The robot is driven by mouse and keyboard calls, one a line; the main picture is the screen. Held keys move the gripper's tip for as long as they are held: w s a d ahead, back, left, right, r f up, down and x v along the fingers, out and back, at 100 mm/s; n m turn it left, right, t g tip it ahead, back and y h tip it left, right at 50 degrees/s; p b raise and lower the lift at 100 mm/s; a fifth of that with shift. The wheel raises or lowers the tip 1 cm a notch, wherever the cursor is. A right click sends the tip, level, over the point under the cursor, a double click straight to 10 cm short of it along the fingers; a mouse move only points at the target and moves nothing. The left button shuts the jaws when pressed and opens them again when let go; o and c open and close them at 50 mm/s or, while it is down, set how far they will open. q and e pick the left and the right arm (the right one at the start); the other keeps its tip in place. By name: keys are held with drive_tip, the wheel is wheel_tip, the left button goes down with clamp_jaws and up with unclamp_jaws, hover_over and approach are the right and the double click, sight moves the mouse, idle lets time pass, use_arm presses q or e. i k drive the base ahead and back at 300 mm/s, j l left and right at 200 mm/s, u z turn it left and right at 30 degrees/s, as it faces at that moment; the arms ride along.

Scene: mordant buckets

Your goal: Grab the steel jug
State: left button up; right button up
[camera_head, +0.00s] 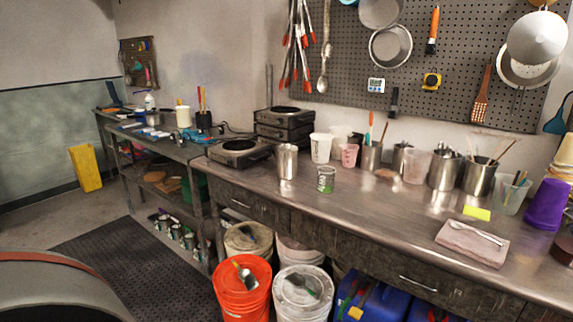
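A plain steel jug-like vessel (287,163) stands upright on the metal counter (350,205), left of the middle. I cannot make out a handle or spout on it. More steel vessels stand farther right: one with brushes (371,158), a small one (402,158), a larger lidded one (444,172) and one holding sticks (479,178). Which one is the jug is not certain from this view. Neither of my grippers shows.
Near the steel vessel are a small printed can (326,180), a white tub (321,148) and hot plates (239,152). A folded cloth (472,243) lies at the right. Orange (240,295) and white (301,295) buckets stand below the counter. A dark mat (130,265) covers floor at the left.

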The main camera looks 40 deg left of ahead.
sight(285, 155)
drive_tip(key=i+j, duration=0.25)
drive_tip(key=j, duration=0.15)
drive_tip(key=i+j, duration=0.2)
drive_tip(key=j, duration=0.2)
drive_tip(key=i+j, duration=0.25)
drive_tip(key=j, duration=0.15)
drive_tip(key=i+j, duration=0.2)
drive_tip(key=j, duration=0.2)
drive_tip(key=i+j, duration=0.25)
drive_tip(key=j+z, duration=0.05)
drive_tip(key=j, duration=0.05)
